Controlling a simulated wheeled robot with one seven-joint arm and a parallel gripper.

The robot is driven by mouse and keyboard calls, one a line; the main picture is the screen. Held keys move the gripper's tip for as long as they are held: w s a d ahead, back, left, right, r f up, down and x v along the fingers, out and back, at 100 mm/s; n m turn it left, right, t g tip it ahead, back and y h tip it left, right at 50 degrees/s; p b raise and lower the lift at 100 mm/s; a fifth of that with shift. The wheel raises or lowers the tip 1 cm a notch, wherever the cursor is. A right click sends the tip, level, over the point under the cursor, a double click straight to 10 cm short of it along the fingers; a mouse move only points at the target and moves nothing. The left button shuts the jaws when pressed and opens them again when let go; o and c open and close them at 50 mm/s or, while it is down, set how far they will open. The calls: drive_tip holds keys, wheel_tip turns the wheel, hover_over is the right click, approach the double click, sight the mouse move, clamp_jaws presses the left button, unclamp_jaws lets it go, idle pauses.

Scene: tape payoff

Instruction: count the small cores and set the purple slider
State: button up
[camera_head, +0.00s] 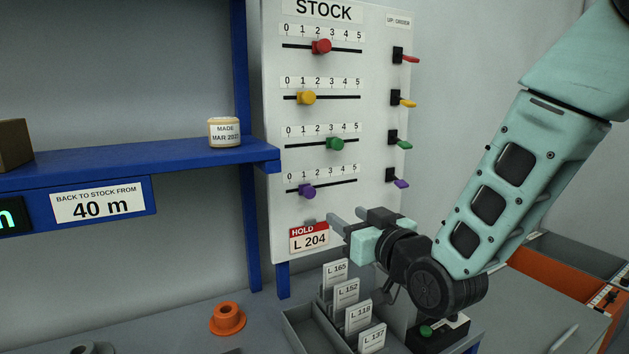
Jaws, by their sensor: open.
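The purple slider (307,191) sits near 1 on the lowest scale of the white STOCK board (300,230). An orange flanged core (228,318) stands on the grey bench at the lower left. A grey round thing (92,348) is cut off by the bottom edge, so I cannot tell if it is a core. My gripper (348,214) is open and empty in front of the board's lower part, below and right of the purple slider and apart from it. It stands just right of the red HOLD L 204 label (309,238).
The red slider (321,46) is near 2, yellow (306,98) near 1, green (336,144) near 3. Coloured flags (402,183) line the board's right. A blue shelf (150,155) holds a MADE MAR roll (224,132). A grey card tray (305,330) stands below my gripper.

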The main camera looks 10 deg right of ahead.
sight(311, 192)
drive_tip(key=p+x, duration=0.4)
drive_tip(key=x, duration=1)
drive_tip(key=shift+w+a, duration=0.15)
drive_tip(key=shift+w, duration=0.1)
